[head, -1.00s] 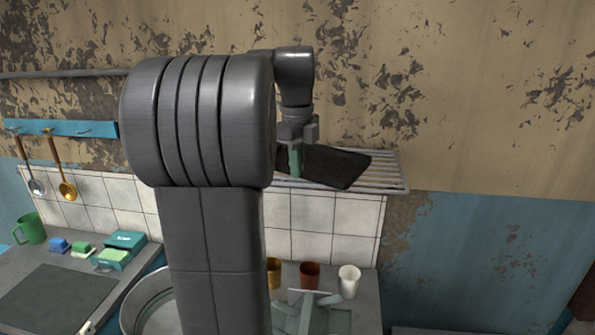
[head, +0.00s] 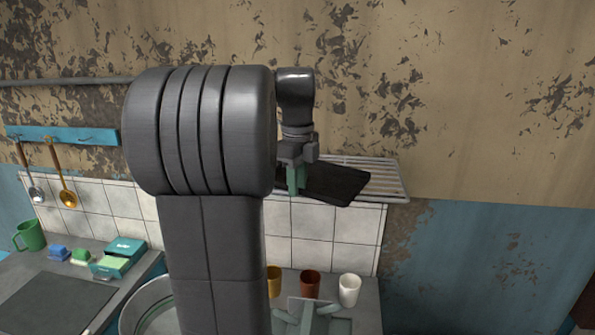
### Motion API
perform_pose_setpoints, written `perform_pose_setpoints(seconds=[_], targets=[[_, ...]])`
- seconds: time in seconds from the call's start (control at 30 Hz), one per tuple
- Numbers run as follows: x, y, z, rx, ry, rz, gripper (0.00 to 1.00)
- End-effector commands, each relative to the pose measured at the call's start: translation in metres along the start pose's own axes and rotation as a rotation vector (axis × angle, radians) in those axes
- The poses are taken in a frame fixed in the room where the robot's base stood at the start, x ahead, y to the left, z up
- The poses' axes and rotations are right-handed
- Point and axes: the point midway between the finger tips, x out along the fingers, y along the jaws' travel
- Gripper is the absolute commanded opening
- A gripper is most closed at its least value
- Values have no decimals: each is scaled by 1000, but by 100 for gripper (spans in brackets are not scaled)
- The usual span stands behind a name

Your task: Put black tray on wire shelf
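The black tray (head: 338,184) is at the wire shelf (head: 388,183) on the wall, over its slats and nearly flat. Its left part is hidden behind my arm. My gripper (head: 297,180) points down at the tray's left side, its green-tipped finger against or just in front of the tray. I cannot tell whether the fingers are closed on the tray or whether the tray rests fully on the slats. The shelf's right end is bare.
Below the shelf, a yellow cup (head: 274,281), a brown cup (head: 309,284) and a white cup (head: 349,289) stand on the counter. A green mug (head: 30,236) and a teal box (head: 120,256) are at the left. Ladles (head: 64,185) hang from a blue rail (head: 62,134).

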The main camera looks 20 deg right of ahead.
Motion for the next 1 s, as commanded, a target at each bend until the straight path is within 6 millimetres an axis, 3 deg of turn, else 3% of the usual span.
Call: perform_pose_setpoints(seconds=[0.17,0.6,0.8,1.0], targets=[[-19,-1,0,0,-2,-3,24],[-102,0,0,0,-2,-3,24],[-118,0,0,0,-1,-1,24],[-121,0,0,0,0,1,24]])
